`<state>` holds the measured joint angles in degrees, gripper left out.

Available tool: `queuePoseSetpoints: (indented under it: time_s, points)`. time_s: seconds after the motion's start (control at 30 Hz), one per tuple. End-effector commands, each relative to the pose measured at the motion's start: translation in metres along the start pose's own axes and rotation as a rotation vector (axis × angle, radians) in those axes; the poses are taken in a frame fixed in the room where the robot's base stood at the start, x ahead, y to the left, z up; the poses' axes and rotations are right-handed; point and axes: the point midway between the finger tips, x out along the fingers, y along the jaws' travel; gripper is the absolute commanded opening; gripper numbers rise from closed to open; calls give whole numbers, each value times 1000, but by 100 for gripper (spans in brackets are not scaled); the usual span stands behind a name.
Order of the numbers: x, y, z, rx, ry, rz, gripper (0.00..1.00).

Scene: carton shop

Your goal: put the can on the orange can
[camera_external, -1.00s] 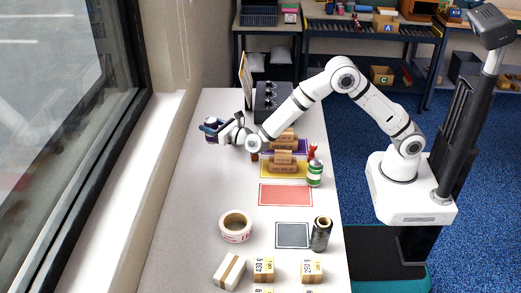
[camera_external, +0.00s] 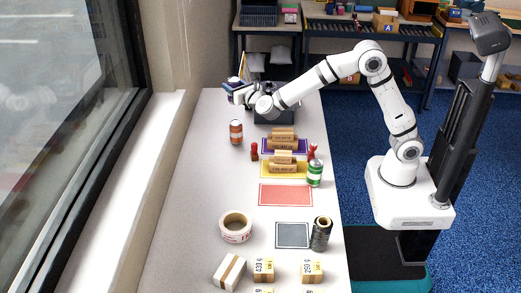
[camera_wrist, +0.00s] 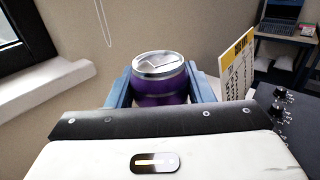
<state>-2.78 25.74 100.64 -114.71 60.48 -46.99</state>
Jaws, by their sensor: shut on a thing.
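A purple can (camera_wrist: 162,92) with a silver lid sits upright between the blue fingers of my gripper (camera_wrist: 160,84) in the wrist view. My gripper (camera_external: 234,88) is shut on it, raised near the far end of the table in the external view. The held can is hard to make out there. The orange can (camera_external: 236,133) stands upright on the table near the far left, below my gripper in the picture and apart from it.
A green can (camera_external: 314,174) stands at the right edge. Small red-topped pieces (camera_external: 254,151) and brown blocks (camera_external: 283,158) on coloured mats are right of the orange can. A dark box with knobs (camera_external: 272,112) is behind. A tape roll (camera_external: 236,228) is nearer. The left table strip is clear.

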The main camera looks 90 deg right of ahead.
Motion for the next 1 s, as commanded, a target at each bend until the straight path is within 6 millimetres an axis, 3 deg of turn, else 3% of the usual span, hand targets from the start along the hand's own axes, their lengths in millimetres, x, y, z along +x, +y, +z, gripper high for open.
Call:
queuePoseSetpoints:
  time_s: [0.2, 0.43, 0.6, 1.0]
  points:
    - [0, -1, -42, -5, 3, -2, 26]
    - [0, -1, -61, -2, 2, -2, 26]
    - [0, 0, -85, -4, 3, -2, 26]
    - [0, 0, -94, 0, 0, -1, 26]
